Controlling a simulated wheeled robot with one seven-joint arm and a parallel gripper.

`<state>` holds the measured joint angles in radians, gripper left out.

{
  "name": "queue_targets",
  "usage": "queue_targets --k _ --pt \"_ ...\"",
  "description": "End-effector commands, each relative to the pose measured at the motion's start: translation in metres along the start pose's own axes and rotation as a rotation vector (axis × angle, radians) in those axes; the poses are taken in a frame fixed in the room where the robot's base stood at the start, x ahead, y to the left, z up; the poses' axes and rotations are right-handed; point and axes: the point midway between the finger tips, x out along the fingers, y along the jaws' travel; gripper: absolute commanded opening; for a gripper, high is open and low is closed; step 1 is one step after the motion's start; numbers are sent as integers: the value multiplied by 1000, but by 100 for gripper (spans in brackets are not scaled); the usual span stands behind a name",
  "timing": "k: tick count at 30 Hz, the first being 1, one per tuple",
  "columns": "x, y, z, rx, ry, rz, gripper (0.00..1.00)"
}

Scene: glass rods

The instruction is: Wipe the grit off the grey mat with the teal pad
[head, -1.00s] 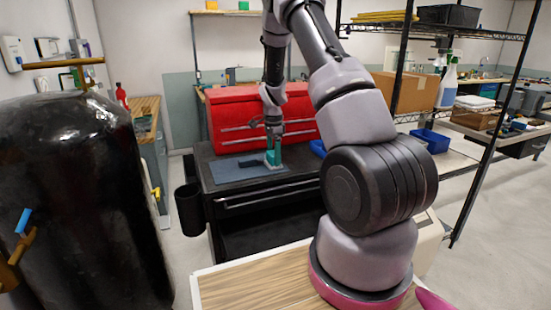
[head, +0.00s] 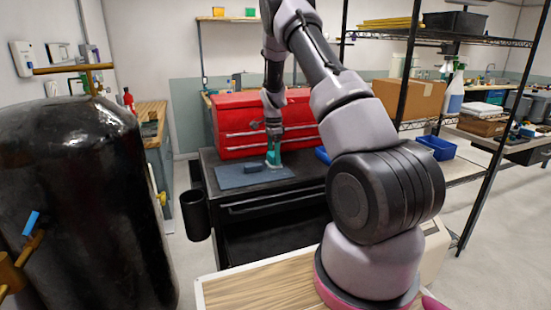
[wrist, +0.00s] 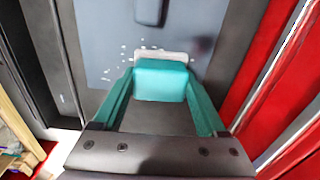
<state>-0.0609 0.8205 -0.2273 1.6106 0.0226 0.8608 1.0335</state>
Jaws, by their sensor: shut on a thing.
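The grey mat (head: 232,180) lies on top of a black cart; it fills the upper middle of the wrist view (wrist: 98,30). My gripper (wrist: 160,88) is shut on the teal pad (wrist: 160,76), which sits between its two teal fingers. The pad has a pale strip along its far edge, at or just above the mat; I cannot tell whether it touches. White grit (wrist: 124,55) shows as scattered specks on the mat, mostly left of the pad and a few beyond it. In the head view, my gripper (head: 273,157) points down over the mat's right part.
A small dark block (wrist: 150,10) lies on the mat beyond the pad and left of my gripper in the head view (head: 252,168). A red toolbox (head: 235,125) stands behind the mat. A black bin (head: 196,215) hangs at the cart's left. A large black tank (head: 75,200) stands far left.

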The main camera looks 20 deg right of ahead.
Motion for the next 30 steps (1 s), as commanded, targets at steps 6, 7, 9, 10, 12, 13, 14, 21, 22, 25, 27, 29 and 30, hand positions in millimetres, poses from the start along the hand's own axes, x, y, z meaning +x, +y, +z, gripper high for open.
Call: queue_targets --k 6,7,9,10,12,13,14,21,22,25,27,29,30 --pt "-1 -13 -1 0 1 0 30" --pt "-1 -13 -1 0 1 0 30" --pt "-1 -15 -1 0 1 0 30" --pt "0 -16 -1 0 1 -1 30" --pt "0 -21 -1 -1 1 -1 30" --pt "0 -24 -1 0 1 -1 30" --pt "0 -27 -1 0 1 -1 30" --pt "2 -45 -2 -1 2 -2 30" --pt "2 -46 -2 -1 1 -1 30" --pt "3 -49 -2 -1 1 -2 30" --pt "5 -49 -1 -2 1 -2 30" --pt "6 -49 -1 -2 1 -3 30" --pt "6 -47 -1 -2 1 -3 30"
